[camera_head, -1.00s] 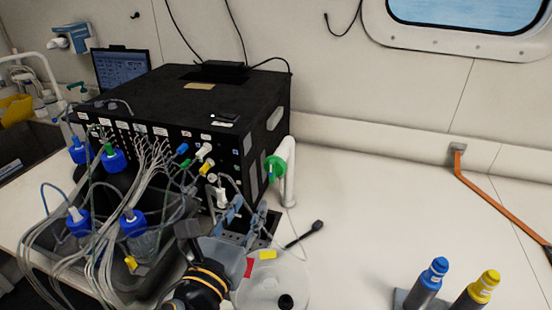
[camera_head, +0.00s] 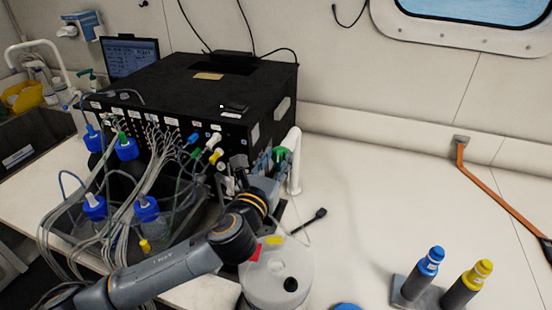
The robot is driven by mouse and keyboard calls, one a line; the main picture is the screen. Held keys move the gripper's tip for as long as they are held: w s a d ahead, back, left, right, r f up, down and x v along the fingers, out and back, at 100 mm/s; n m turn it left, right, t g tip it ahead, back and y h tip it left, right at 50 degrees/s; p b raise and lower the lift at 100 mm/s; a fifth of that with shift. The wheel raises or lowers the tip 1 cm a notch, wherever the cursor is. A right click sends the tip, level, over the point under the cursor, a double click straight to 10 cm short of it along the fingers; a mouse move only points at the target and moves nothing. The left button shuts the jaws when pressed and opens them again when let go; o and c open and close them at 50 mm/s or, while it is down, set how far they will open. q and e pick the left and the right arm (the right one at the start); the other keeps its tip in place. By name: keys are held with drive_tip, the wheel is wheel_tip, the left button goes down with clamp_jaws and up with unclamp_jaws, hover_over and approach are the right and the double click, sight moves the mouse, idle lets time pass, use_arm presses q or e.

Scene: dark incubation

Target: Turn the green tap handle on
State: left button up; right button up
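The green tap handle (camera_head: 282,153) sits on a white upright pipe (camera_head: 295,165) just right of the black box. My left arm comes in from the lower left, and its gripper (camera_head: 270,162) is at the left side of the handle, partly covering it. Its fingers overlap the handle and the box's corner in this view. I cannot tell whether they touch the handle or how far apart they are. My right gripper is not in view.
The black box (camera_head: 195,85) with many thin tubes stands behind my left arm. Blue-capped bottles (camera_head: 126,149) are at the left. A white round container (camera_head: 270,275) stands in front. Blue-topped (camera_head: 428,266) and yellow-topped (camera_head: 475,278) cylinders stand at the right.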

use_arm(q)
drive_tip(key=shift+s, duration=0.1)
clamp_jaws()
drive_tip(key=shift+a+n, duration=0.1)
drive_tip(key=shift+n, duration=0.3)
drive_tip(key=n, duration=0.2)
drive_tip(key=shift+a+n+p, duration=0.25)
drive_tip(key=shift+n+p, duration=0.15)
drive_tip(key=n, duration=0.3)
drive_tip(key=shift+w+a+f+n, duration=0.2)
drive_tip(key=shift+a+n, duration=0.1)
drive_tip(key=shift+n, duration=0.1)
drive_tip(key=n, duration=0.6)
drive_tip(key=shift+w+a+f, duration=0.1)
drive_tip(key=shift+a+f, duration=0.2)
drive_tip(key=shift+f, duration=0.1)
drive_tip(key=shift+n, duration=0.3)
unclamp_jaws()
